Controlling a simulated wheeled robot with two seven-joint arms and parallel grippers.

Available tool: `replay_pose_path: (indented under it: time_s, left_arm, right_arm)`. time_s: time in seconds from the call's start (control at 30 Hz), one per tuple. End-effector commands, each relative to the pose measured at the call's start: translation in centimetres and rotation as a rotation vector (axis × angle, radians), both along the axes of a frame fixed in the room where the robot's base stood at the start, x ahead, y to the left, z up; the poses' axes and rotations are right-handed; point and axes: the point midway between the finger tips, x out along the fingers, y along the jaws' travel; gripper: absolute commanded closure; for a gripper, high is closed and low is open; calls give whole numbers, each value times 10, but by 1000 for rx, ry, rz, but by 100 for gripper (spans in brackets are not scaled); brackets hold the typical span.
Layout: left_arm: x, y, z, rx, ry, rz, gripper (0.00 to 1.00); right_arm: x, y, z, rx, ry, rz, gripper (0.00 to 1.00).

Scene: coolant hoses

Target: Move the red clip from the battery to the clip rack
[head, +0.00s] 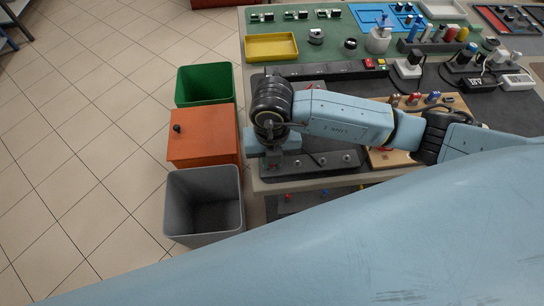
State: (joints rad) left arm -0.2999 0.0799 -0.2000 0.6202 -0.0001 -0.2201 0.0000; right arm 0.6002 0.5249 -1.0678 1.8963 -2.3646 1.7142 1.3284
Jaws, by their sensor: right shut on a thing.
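My right gripper (272,160) points down at the left front corner of the bench, beside a dark rail (320,162) with several round metal knobs. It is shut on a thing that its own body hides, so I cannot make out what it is. I cannot clearly pick out the red clip, the battery or the clip rack. Small red parts (288,197) show low under the bench's front edge; I cannot tell what they are. My left gripper is not in view.
Green (205,84), orange (203,135) and grey (203,200) bins stand left of the bench. A yellow tray (271,47), a power strip (325,70) and a wooden tool block (390,158) are on the bench. My large blue arm link covers the foreground.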

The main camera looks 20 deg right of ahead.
Motion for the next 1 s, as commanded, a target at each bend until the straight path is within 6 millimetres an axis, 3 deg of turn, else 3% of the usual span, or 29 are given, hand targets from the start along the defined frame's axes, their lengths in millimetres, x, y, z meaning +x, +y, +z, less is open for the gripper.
replay_pose_path:
  time_s: [0.2, 0.23, 0.4, 0.6, 0.73, 1.0]
  left_arm:
    - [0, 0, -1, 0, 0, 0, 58]
    - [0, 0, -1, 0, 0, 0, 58]
    - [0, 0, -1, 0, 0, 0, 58]
    - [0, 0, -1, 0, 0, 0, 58]
    - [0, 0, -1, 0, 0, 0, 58]
    - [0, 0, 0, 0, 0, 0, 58]
  right_arm:
    - [0, 0, -2, -1, 0, 0, 100]
    - [0, 0, -2, 0, 0, 0, 81]
    - [0, 0, -2, 0, 0, 0, 59]
    - [0, 0, -2, 0, 0, 0, 57]
    - [0, 0, -2, 0, 0, 0, 43]
    - [0, 0, -1, 0, 0, 0, 43]
